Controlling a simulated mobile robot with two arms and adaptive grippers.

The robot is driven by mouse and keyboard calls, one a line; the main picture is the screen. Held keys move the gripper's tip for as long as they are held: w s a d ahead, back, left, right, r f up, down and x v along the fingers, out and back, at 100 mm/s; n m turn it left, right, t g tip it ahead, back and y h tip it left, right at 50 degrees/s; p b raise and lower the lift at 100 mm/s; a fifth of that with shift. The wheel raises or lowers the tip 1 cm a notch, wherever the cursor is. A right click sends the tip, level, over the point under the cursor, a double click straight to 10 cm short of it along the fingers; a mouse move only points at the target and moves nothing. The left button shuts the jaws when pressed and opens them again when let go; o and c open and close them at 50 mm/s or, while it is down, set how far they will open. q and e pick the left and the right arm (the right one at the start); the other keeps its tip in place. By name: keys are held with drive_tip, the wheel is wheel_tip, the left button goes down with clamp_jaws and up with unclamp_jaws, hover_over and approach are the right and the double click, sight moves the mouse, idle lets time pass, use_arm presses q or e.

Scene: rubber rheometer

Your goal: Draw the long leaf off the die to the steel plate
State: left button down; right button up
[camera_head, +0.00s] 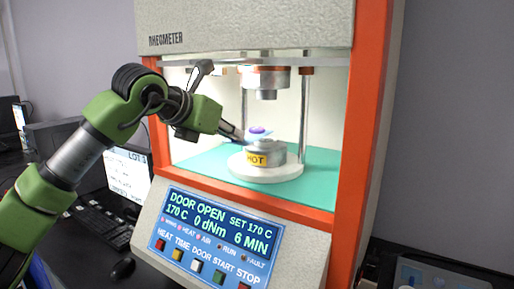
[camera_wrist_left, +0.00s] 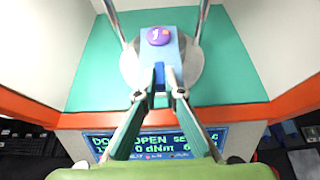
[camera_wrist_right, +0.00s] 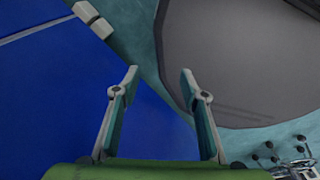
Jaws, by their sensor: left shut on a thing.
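The long leaf (camera_wrist_left: 174,50) is a light blue strip lying across the top of the lower die in the left wrist view. A purple disc (camera_wrist_left: 158,36) with a pale mark rests on it; the disc also shows in the head view (camera_head: 257,130). The round metal die (camera_head: 266,153), labelled HOT, stands on a white base inside the open rheometer. My left gripper (camera_wrist_left: 160,83) is shut on the leaf's darker blue near end, at the front of the die. My right gripper (camera_wrist_right: 159,70) is open and empty. I cannot tell if the grey surface (camera_wrist_right: 245,55) below it is the steel plate.
The upper die (camera_head: 265,80) hangs above the lower one, between two steel columns (camera_head: 304,115). The orange door frame (camera_head: 345,160) bounds the opening. The control panel (camera_head: 216,232) reads DOOR OPEN, 170 C. A blue surface (camera_wrist_right: 60,100) lies left of my right gripper.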

use_arm(q)
drive_tip(key=shift+s+a+f+b, duration=0.45)
drive_tip(key=shift+s+b, duration=0.1)
drive_tip(key=shift+b, duration=0.2)
drive_tip(key=s+a+b, duration=0.7)
drive_tip(key=s+a, duration=0.1)
drive_tip(key=s, duration=0.3)
drive_tip(key=shift+s+r, duration=0.15)
drive_tip(key=shift+r, duration=0.05)
idle(0.8)
